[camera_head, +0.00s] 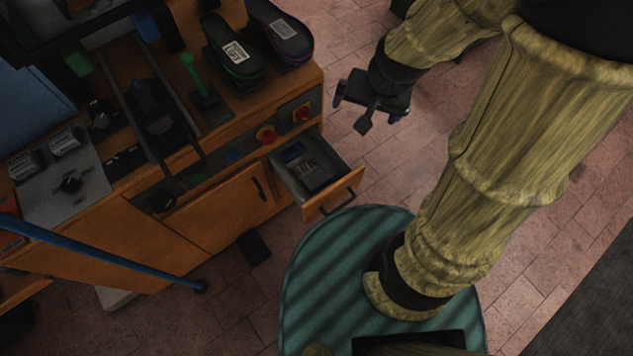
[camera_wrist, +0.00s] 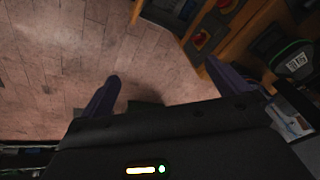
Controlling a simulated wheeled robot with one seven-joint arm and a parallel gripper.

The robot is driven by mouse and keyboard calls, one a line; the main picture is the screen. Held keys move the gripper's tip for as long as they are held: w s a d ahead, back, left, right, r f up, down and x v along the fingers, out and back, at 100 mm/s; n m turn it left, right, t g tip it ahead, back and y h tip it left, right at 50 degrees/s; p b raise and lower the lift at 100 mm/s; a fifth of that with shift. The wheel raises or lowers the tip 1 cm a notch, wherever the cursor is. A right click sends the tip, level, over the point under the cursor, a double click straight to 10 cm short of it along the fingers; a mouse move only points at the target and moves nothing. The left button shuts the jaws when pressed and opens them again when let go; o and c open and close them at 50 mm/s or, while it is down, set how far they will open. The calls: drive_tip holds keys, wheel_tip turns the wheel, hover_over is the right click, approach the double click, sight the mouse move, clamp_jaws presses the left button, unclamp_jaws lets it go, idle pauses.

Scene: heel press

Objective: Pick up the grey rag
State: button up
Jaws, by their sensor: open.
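I cannot clearly make out the grey rag in either view. An open drawer (camera_head: 333,194) in the orange-brown workbench holds dark grey and blue items, too dim to tell whether one is a rag. My gripper (camera_head: 368,106) hangs over the brick floor to the right of the bench, above and right of the drawer in the head view. In the wrist view my gripper (camera_wrist: 165,72) has its two purple fingers spread wide, with nothing between them but floor. Part of the drawer's contents may show dimly at the right edge there.
The workbench (camera_head: 225,205) bears black shoes (camera_head: 233,50), a green stand (camera_head: 203,90), red knobs (camera_head: 266,135) and a control panel (camera_head: 62,180). A blue bar (camera_head: 100,255) crosses the lower left. Bare brick floor (camera_head: 440,130) lies right of the bench.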

drive_tip(key=w+a+f+m+t+b, duration=0.1)
drive_tip(key=w+a+f+m+b, duration=0.35)
drive_tip(key=w+f+m, duration=0.45)
drive_tip(key=m+g+h+b, duration=0.1)
drive_tip(key=m+g+b, duration=0.3)
drive_tip(key=m+b, duration=1)
hover_over(318, 182)
drive_tip(key=p, duration=0.3)
wheel_tip(318, 182, down, 24)
drive_tip(key=m, duration=0.3)
drive_tip(key=shift+r, duration=0.15)
wheel_tip(318, 182, down, 12)
drive_tip(key=b, duration=0.5)
drive_tip(key=shift+w, duration=0.1)
